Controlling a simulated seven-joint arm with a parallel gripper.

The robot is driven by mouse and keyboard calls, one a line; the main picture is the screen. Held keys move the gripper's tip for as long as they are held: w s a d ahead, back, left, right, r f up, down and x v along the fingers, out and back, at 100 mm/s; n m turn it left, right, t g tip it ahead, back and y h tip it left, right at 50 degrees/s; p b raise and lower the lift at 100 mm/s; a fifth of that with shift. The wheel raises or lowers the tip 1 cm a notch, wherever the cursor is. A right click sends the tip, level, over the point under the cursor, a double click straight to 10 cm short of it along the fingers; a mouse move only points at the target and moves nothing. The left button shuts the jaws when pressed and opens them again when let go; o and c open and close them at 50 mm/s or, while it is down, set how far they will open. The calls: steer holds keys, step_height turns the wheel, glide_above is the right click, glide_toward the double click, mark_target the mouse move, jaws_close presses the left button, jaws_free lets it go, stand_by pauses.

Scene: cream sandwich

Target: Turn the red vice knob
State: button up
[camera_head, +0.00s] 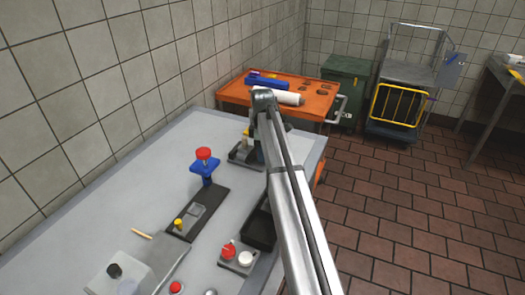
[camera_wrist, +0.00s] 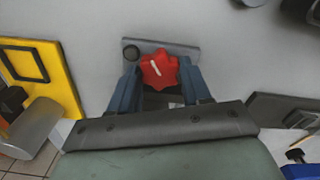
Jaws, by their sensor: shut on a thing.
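In the wrist view, a red star-shaped knob (camera_wrist: 160,70) with a white mark on its top sits on a small grey plate (camera_wrist: 184,48). My gripper (camera_wrist: 160,78) has its two blue-grey fingers against the knob, one on each side, and is shut on it. The lower edge of the knob and part of the plate are hidden by the gripper. In the head view my arm covers most of the gripper and the knob it holds.
In the head view the grey worktop (camera_head: 140,190) carries a blue post with a red top (camera_head: 204,153), a plate with red and white knobs (camera_head: 238,262), and a black tray (camera_head: 260,231). An orange cart (camera_head: 318,98) stands behind. Bare worktop lies at the left.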

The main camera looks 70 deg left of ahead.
steer(key=m, duration=0.4)
steer(key=shift+m, duration=2.5)
steer(key=o, duration=1.1)
steer(key=shift+c, duration=0.2)
step_height(320, 180, up, 14)
steer(key=shift+f, duration=0.1)
